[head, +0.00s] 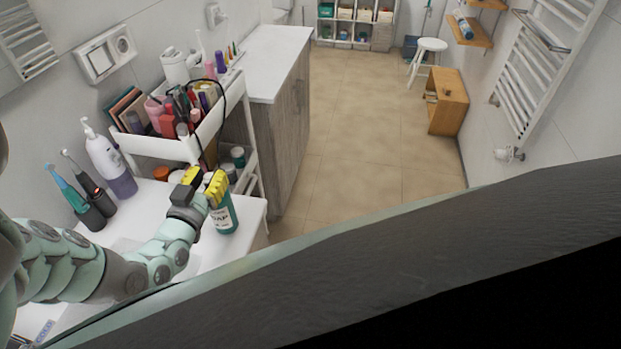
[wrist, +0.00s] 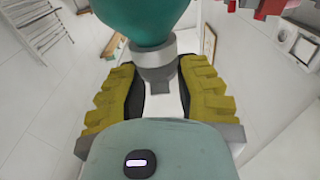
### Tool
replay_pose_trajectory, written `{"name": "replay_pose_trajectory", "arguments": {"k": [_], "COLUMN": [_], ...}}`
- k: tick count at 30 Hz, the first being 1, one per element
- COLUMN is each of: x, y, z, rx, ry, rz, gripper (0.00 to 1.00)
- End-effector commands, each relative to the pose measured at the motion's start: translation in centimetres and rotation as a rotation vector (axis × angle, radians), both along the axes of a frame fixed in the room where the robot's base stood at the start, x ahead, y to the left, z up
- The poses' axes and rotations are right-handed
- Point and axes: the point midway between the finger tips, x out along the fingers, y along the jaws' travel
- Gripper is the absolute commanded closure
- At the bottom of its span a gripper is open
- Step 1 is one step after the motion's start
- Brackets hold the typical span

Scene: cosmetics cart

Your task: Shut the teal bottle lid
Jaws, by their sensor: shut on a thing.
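The teal bottle (head: 224,214), with a white label, stands upright on the white surface near its right end. My gripper (head: 204,184) is at the bottle's top, its yellow finger pads on either side. In the wrist view, the teal body (wrist: 145,22) fills the top of the picture. Its grey lid or collar (wrist: 153,62) lies between the fingertips of my gripper (wrist: 156,80), which is shut on it. My fingers hide the lid in the head view, and I cannot tell whether it is fully closed.
A white cart (head: 163,146) full of cosmetics stands close behind the bottle. A white pump bottle (head: 106,160) and electric toothbrushes (head: 75,192) stand to the left. The floor (head: 365,160) beyond the surface is clear.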

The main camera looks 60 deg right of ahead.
Motion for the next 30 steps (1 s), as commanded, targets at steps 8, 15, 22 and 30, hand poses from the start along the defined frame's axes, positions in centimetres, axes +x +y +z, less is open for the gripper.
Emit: {"name": "replay_pose_trajectory", "arguments": {"k": [8,15,22,30], "x": [-0.28,-0.27,-0.26,-0.25], "y": [0.06,0.13,0.13,0.14], "z": [-0.65,-0.49,-0.41,-0.37], "rx": [-0.095,-0.122,-0.124,-0.125], "ry": [-0.04,-0.05,-0.051,-0.051], "rz": [-0.006,-0.004,-0.004,-0.004], "gripper": [1.0,1.0,1.0,0.49]}}
